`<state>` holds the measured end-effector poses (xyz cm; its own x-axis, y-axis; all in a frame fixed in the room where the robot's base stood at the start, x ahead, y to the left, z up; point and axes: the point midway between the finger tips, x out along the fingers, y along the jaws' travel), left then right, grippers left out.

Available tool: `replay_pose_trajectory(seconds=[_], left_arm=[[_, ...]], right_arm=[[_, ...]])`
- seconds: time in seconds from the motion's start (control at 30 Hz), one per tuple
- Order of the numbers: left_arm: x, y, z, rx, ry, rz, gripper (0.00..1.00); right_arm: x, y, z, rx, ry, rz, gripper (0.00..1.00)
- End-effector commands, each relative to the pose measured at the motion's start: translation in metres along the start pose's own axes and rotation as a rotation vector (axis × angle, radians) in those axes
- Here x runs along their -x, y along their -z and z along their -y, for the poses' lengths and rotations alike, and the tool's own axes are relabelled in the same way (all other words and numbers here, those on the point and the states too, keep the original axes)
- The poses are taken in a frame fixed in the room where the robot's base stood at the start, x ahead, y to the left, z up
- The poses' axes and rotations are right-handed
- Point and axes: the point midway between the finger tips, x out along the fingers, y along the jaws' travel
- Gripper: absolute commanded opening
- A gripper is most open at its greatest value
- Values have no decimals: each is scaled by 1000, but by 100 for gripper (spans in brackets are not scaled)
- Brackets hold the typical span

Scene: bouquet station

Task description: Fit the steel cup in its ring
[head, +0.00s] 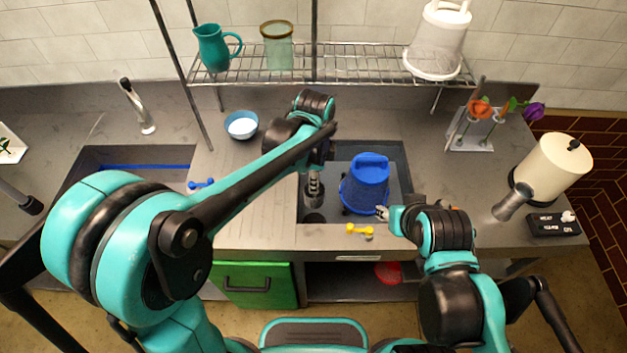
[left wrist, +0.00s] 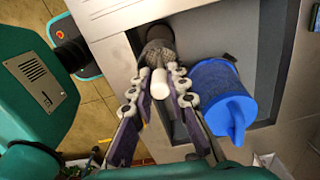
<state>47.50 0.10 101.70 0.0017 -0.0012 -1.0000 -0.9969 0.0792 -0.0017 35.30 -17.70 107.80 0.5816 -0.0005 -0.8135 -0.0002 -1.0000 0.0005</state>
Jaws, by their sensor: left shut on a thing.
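A grey steel cup-shaped thing (head: 510,203) is at the right of the counter, tilted in the picture beside the paper roll. I cannot make out a ring for it. My left gripper (head: 314,186) is over the left part of the sink insert, far from that cup. It is shut on a white rod (left wrist: 160,83) with a grey, rough-looking part (left wrist: 157,52) beyond the fingertips. A dark round holder (head: 314,205) is just below it; whether the grey part is inside is unclear. My right gripper (head: 383,212) is by the blue bucket's lower right; its jaw opening is unclear.
The blue bucket (head: 364,188) stands in the sink (head: 401,170), close beside my left gripper. A yellow thing (head: 359,230) lies on the front edge. A paper roll (head: 552,168), a flower rack (head: 470,141) and a black sign (head: 552,225) stand right. A wire shelf (head: 345,66) spans the back.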

Motion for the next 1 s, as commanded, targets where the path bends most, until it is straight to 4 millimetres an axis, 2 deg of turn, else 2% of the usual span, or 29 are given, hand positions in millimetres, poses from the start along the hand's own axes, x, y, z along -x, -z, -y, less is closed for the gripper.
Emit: replay_pose_trajectory(seconds=[1.0], left_arm=[[-87, 0, 0, -1, 0, 0, 0]], right_arm=[[-55, -40, 0, 0, 0, 0, 40]])
